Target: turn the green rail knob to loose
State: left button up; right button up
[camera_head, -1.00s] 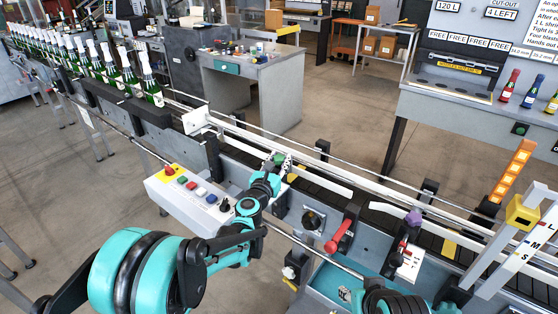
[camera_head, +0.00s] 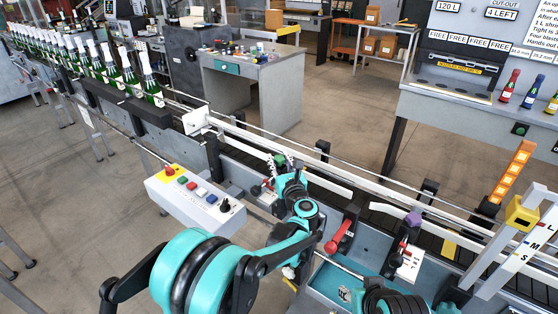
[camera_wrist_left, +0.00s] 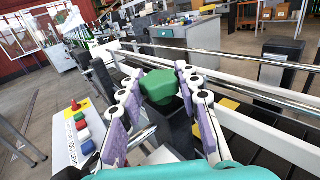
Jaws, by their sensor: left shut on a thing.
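The green rail knob (camera_head: 279,159) sits on the near side of the conveyor rail in the head view. In the left wrist view the green knob (camera_wrist_left: 158,86) lies between the two purple-padded fingers of my left gripper (camera_wrist_left: 160,98). My left gripper (camera_head: 285,164) is shut on the knob, and its fingers hide part of it in the head view. Which way the knob is set cannot be read. My right gripper does not show; only part of that arm is at the bottom edge.
A control box (camera_head: 195,203) with coloured buttons stands left of my left arm. A red lever (camera_head: 340,237) and a purple knob (camera_head: 413,218) lie to the right along the conveyor. Foil-topped green bottles (camera_head: 150,82) queue at the upper left. Guide rails run beside the knob.

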aim_at(279, 158)
pick_arm(q)
jog(key=n+g+y, duration=0.1)
jog(key=n+y, duration=0.1)
jog(key=y, duration=0.1)
jog(key=n+g+y+p, duration=0.1)
jog(key=n+g+y, duration=0.1)
jog(key=y, duration=0.1)
jog(key=shift+d+n, duration=0.1)
jog(key=shift+n, duration=0.2)
jog(key=shift+n+g+y+p, duration=0.5)
jog(key=shift+n+g+y, duration=1.4)
jog(key=shift+g, duration=0.4)
jog(key=o, duration=1.2)
notch_tip(279, 158, up, 10)
